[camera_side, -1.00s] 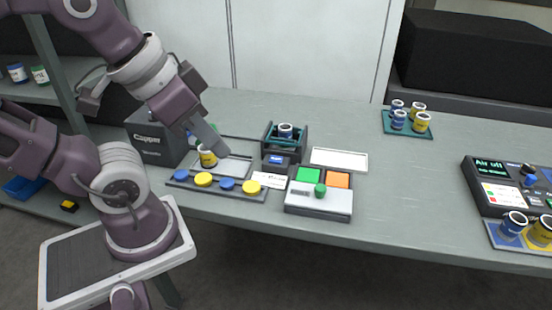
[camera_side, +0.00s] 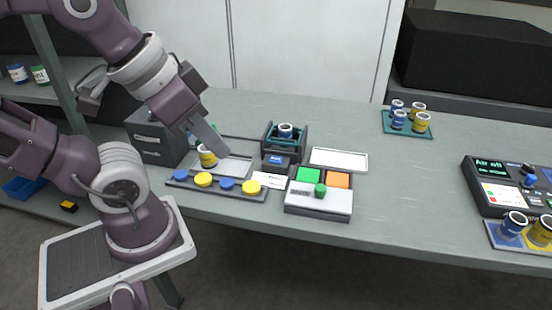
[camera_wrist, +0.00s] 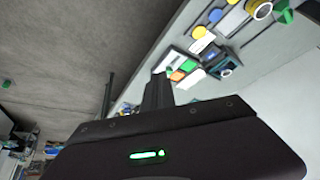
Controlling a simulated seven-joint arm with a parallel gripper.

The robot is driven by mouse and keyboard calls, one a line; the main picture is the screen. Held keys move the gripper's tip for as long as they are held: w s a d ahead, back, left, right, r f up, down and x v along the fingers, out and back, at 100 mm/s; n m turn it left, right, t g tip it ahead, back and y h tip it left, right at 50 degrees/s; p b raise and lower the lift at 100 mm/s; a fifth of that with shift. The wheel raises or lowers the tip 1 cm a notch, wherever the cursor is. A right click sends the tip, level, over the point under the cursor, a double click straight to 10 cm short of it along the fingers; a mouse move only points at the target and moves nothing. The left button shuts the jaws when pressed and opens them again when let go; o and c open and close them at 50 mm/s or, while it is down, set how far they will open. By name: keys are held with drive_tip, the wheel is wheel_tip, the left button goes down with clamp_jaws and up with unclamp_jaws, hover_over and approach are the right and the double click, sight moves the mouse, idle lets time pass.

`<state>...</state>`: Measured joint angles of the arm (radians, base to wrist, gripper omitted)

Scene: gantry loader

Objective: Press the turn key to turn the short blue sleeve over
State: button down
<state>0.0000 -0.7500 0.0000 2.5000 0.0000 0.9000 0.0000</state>
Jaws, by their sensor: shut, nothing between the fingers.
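A blue sleeve (camera_side: 285,131) with a pale open top stands in a dark holder (camera_side: 303,140) with teal bars. It also shows in the wrist view (camera_wrist: 226,72). A dark block with a blue face (camera_side: 277,160) sits just in front of the holder; it may be the turn key, but its label is too small to read. My gripper (camera_side: 221,153) is shut and empty, pointing down to the left of the holder, beside a yellow-banded sleeve (camera_side: 207,157). In the wrist view, the finger tips (camera_wrist: 158,85) show closed together. The gripper appears clear of the holder and block.
A strip of blue and yellow knobs (camera_side: 215,190) runs along the front left. A box with green and orange pads and a green knob (camera_side: 333,207) stands right of the block. A white tray (camera_side: 339,159) lies behind it. Several sleeves stand on a teal mat (camera_side: 408,133).

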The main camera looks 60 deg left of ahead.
drive_tip(key=m+t+h, duration=0.2)
drive_tip(key=m+t, duration=0.1)
drive_tip(key=m, duration=0.8)
hover_over(272, 160)
wheel_tip(272, 160, down, 13)
drive_tip(key=shift+y, duration=0.3)
drive_tip(key=shift+f, duration=4.4)
